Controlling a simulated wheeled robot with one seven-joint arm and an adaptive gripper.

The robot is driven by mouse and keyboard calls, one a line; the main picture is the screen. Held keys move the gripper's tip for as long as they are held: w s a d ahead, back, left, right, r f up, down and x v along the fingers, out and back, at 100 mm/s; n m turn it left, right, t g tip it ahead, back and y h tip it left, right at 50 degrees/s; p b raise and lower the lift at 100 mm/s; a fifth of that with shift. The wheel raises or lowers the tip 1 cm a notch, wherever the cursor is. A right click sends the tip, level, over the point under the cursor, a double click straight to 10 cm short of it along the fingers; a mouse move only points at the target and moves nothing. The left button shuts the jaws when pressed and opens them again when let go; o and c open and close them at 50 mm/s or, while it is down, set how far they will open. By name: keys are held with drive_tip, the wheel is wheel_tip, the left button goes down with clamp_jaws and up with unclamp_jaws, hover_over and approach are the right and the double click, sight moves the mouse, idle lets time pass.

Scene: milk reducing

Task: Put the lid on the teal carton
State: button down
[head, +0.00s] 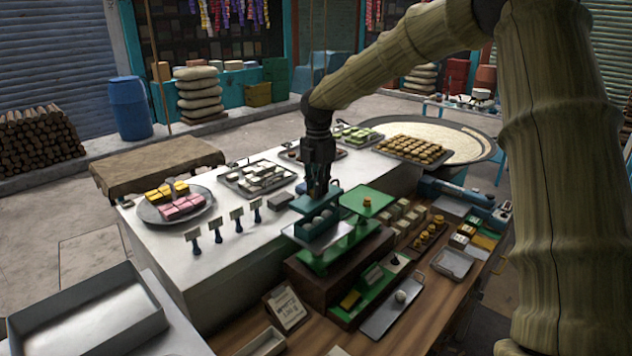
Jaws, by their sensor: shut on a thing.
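My gripper (318,192) points down just above the carton. The underside of the held piece is hidden.
The scale's raised green plate (367,201) with a small brass weight is close to the right. Sign holders (237,215) stand to the left. Trays of sweets (257,177) lie behind, and a round plate (203,207) stands at the left. The counter's front left is clear.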

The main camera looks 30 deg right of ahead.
drive_tip(key=shift+w+f, duration=0.1)
drive_tip(key=shift+f, duration=2.15)
drive_tip(key=shift+d+f, duration=0.1)
drive_tip(key=shift+f, duration=0.65)
idle(1.1)
drive_tip(key=c, duration=1.4)
unclamp_jaws()
drive_tip(key=o, duration=0.6)
